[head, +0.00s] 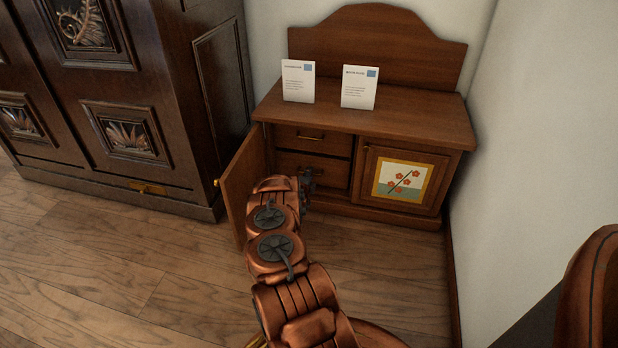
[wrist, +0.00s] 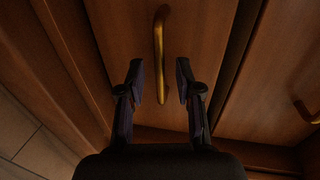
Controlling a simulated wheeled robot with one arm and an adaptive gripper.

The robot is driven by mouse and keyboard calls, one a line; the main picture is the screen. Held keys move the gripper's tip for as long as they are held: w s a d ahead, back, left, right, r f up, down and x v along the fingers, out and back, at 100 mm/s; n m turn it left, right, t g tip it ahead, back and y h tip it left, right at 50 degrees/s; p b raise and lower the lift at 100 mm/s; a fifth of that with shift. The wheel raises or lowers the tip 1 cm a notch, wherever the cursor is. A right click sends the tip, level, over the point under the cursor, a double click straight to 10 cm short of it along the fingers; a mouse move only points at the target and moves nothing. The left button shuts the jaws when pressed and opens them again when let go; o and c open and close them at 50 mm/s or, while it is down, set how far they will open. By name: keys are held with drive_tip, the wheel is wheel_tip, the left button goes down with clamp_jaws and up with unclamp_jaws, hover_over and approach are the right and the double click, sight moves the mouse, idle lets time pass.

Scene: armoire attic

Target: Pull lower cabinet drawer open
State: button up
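The wooden cabinet (head: 400,125) has its left door (head: 243,185) swung open, showing two stacked drawers. The upper drawer (head: 300,145) has a brass handle and looks shut. The lower drawer (head: 290,162) sits below it, partly hidden by my arm; its handle is hidden in the head view. My gripper (head: 306,186) is in front of the lower drawer. In the wrist view my gripper (wrist: 160,80) is open, with a finger on each side of a brass bar handle (wrist: 160,40) on a wooden front. Neither finger visibly touches it.
The right door (head: 402,180) with a flower picture is shut. Two white cards (head: 298,81) (head: 360,87) stand on the cabinet top. A dark carved armoire (head: 130,110) is at left, a white wall (head: 545,120) at right. The open door stands close to my arm's left.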

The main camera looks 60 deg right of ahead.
drive_tip(key=shift+d, duration=0.1)
drive_tip(key=shift+c, duration=0.3)
clamp_jaws()
idle(0.4)
